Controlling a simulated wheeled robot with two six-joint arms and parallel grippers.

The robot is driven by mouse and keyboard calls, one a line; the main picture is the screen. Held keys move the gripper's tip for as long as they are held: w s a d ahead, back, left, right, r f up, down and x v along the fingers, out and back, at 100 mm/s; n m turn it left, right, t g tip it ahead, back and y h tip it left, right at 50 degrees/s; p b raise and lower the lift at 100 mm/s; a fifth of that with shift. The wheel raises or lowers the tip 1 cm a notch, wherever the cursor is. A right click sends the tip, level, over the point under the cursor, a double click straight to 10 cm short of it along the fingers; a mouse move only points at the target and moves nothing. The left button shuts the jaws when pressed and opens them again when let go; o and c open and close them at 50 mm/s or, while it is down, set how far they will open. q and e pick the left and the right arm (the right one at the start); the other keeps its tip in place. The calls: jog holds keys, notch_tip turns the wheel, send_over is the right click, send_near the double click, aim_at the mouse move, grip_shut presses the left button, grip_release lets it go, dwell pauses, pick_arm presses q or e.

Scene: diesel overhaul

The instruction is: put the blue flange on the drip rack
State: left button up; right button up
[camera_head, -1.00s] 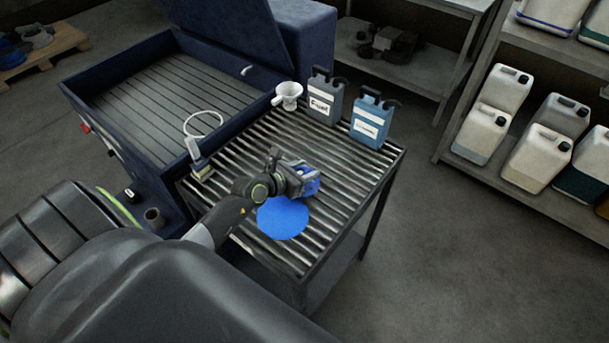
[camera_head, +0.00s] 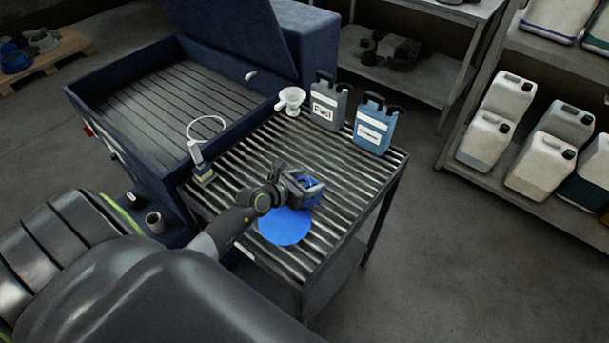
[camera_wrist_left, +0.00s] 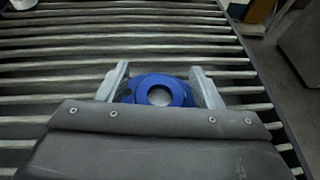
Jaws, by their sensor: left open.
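The blue flange (camera_head: 313,195), a ring with a round centre hole, is at the slatted drip rack (camera_head: 345,165), just behind a flat blue disc (camera_head: 285,228) on the slats. My left gripper (camera_head: 308,188) is low over the rack at the flange. In the left wrist view, the flange (camera_wrist_left: 179,91) sits between the two open fingers (camera_wrist_left: 160,86), with slats behind it. Small gaps seem to show beside it; the gripper body hides its near edge. Whether it rests fully on the slats is hard to tell. My right gripper is not in view.
A white funnel (camera_head: 291,100), a grey fuel can (camera_head: 328,104) and a blue can (camera_head: 375,126) stand along the rack's back. The rack's right part is clear.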

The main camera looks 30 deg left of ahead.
pick_arm(q)
jog(key=shift+r, duration=0.2)
jog(key=v, duration=1.2)
jog(key=shift+p, duration=0.35)
